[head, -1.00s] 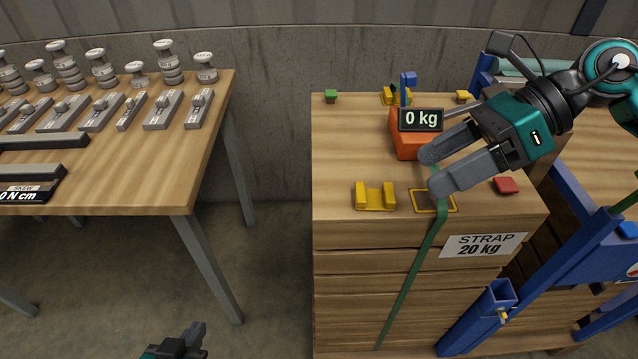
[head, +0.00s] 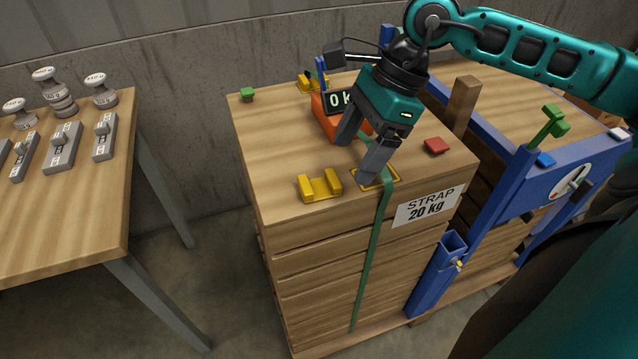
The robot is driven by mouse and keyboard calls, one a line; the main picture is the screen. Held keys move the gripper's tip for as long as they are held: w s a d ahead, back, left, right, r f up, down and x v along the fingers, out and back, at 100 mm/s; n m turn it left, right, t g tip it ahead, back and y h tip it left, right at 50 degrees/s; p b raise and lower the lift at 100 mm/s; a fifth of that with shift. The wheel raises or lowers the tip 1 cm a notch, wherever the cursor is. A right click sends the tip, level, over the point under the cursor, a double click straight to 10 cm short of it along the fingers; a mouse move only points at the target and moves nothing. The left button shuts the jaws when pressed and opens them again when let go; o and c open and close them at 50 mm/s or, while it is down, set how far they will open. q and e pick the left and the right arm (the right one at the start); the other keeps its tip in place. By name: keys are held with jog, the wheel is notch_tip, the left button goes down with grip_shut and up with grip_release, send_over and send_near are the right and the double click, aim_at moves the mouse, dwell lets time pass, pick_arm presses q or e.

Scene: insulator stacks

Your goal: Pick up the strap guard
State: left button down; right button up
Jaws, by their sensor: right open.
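A yellow strap guard (head: 319,187), a small channel with two raised sides, lies on the front edge of the wooden crate top (head: 270,150). My right gripper (head: 356,160) is open and empty, its fingers pointing down. It is to the right of and behind the guard in the picture, apart from it. A green strap (head: 372,262) runs over the crate's front edge, across a yellow outlined square (head: 388,180), and passes behind my fingers. My left gripper is out of view.
An orange device (head: 325,122) with a partly hidden display stands behind my gripper. More yellow pieces (head: 312,84) sit at the back. A red block (head: 437,146) and blue frame (head: 500,205) are to the right. A table (head: 60,225) with weights stands left.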

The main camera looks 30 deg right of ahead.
aim_at(334, 177)
jog(key=shift+w+x, duration=0.2)
jog(key=shift+x, duration=1.1)
jog(key=shift+w+x, duration=0.25)
jog(key=shift+x, duration=1.05)
jog(key=shift+a+r, duration=0.1)
jog(key=shift+a, duration=0.05)
jog(key=c, duration=1.1)
jog(key=shift+r, duration=0.1)
